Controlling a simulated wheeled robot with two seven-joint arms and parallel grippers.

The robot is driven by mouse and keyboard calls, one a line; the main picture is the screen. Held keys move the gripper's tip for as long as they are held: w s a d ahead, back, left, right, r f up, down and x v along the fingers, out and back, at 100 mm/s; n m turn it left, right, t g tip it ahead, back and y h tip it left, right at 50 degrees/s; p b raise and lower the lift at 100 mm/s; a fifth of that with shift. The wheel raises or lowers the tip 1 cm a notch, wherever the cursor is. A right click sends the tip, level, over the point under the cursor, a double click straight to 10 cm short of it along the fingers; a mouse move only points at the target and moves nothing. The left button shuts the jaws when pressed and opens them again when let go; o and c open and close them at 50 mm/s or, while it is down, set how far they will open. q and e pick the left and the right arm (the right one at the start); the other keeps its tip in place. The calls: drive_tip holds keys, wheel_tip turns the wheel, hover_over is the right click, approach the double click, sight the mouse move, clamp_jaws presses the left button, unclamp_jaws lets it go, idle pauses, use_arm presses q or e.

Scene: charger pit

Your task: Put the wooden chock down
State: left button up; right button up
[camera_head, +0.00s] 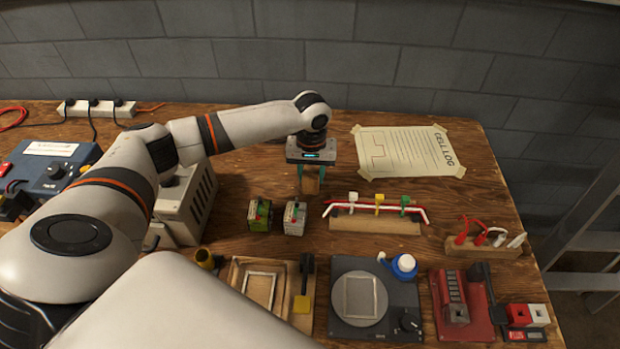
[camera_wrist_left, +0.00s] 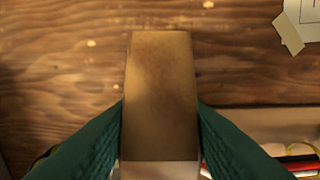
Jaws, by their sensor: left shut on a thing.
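The wooden chock (camera_head: 311,186) is a plain brown block between the green fingers of my left gripper (camera_head: 311,178). In the left wrist view the chock (camera_wrist_left: 160,85) fills the middle, with a finger pressed on each side of it. My left gripper (camera_wrist_left: 160,140) is shut on it. The gripper points down over the back middle of the wooden table (camera_head: 240,120). I cannot tell whether the underside of the chock touches the table. My right gripper is not in view.
A taped CELL LOG sheet (camera_head: 408,151) lies to the right. A wooden rack with red and white rods (camera_head: 375,224) stands front right. Two small boxes (camera_head: 260,215) (camera_head: 294,218) stand front left, and a beige device (camera_head: 188,205) further left. Bare table surrounds the gripper.

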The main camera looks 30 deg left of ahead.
use_arm(q)
wheel_tip(320, 180, down, 3)
drive_tip(key=shift+r, duration=0.2)
drive_tip(key=shift+f, duration=0.15)
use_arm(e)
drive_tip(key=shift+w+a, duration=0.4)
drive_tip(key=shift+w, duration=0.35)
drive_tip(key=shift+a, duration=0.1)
use_arm(q)
drive_tip(key=o, duration=1)
drive_tip(key=shift+f, duration=0.1)
drive_tip(key=shift+o, duration=0.2)
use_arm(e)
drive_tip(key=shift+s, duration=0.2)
